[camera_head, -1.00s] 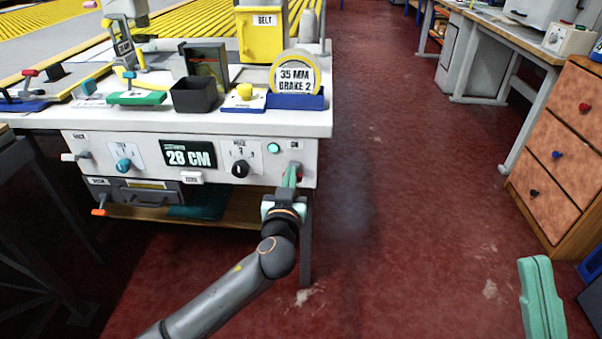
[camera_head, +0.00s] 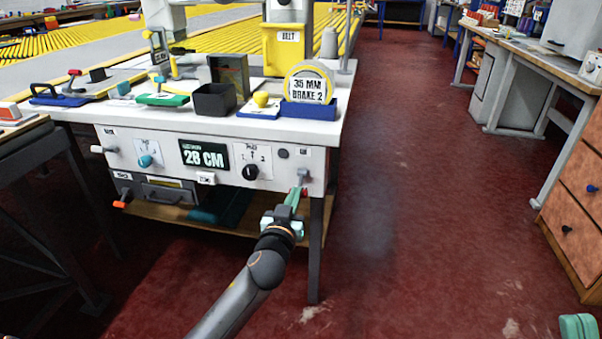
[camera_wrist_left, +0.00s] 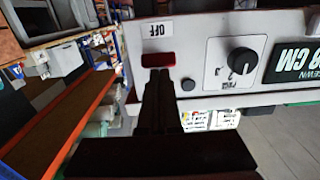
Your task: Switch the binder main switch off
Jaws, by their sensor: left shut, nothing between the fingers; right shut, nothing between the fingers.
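The binder main switch (camera_head: 303,173) is at the right end of the white front panel (camera_head: 225,172). In the left wrist view its red part (camera_wrist_left: 158,59) shows beside a label (camera_wrist_left: 157,30) that reads OFF. The round indicator lamp (camera_head: 283,153) near it is dark, and it also looks dark in the left wrist view (camera_wrist_left: 187,85). My left gripper (camera_head: 294,196) is shut and empty, its tips just in front of and below the switch; I cannot tell whether they touch it. My right gripper (camera_head: 578,327) is shut, only partly in view at the lower right.
A black knob (camera_head: 250,172), a 28 CM display (camera_head: 204,154) and a teal knob (camera_head: 145,161) sit on the same panel. Tape (camera_head: 308,84) and a black bin (camera_head: 214,101) stand on the table. The red floor to the right is clear. Wooden drawers (camera_head: 580,190) stand at the right.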

